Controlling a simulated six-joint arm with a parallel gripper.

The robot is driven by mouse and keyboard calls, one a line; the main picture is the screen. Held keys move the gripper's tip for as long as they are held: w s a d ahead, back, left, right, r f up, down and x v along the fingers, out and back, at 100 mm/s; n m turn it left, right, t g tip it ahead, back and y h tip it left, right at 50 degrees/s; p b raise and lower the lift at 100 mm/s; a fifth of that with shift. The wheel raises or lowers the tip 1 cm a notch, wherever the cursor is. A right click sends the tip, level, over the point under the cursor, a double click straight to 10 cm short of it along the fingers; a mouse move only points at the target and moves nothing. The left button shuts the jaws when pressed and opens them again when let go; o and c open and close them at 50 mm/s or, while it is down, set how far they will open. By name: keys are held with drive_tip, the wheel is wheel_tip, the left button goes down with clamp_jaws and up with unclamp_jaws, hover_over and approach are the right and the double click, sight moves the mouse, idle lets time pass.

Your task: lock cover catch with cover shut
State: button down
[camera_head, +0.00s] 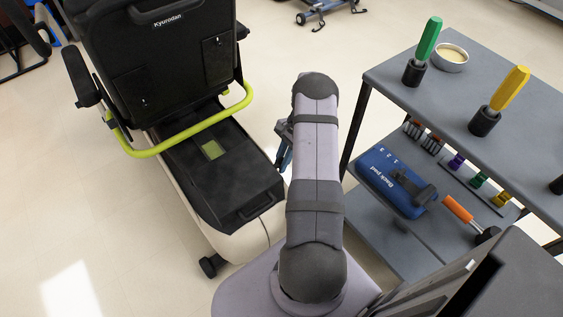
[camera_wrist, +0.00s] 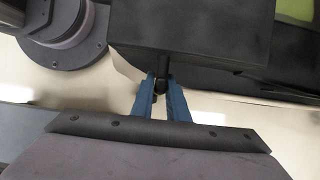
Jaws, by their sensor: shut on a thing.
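The stepper's black rear cover (camera_head: 225,178) lies flat and looks shut, with a green window in its top and a handle at its near end. My gripper (camera_head: 286,147) is beside the cover's right side, partly hidden by my arm. In the wrist view, the blue fingers of my gripper (camera_wrist: 162,85) are closed around the end of a small dark stem, which looks like the cover catch (camera_wrist: 164,66). The stem sticks out from a black block (camera_wrist: 195,28). Whether the catch is locked cannot be told.
A lime-green bar (camera_head: 190,142) curves behind the black seat back (camera_head: 160,60), near the cover. Pale floor is open at the left.

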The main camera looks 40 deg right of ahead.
drive_tip(key=c, duration=1.8)
unclamp_jaws()
drive_tip(key=shift+o, duration=0.2)
drive_tip(key=p+v, duration=0.1)
drive_tip(key=v, duration=0.6)
drive_tip(key=shift+r, duration=0.15)
drive_tip(key=shift+d, duration=0.1)
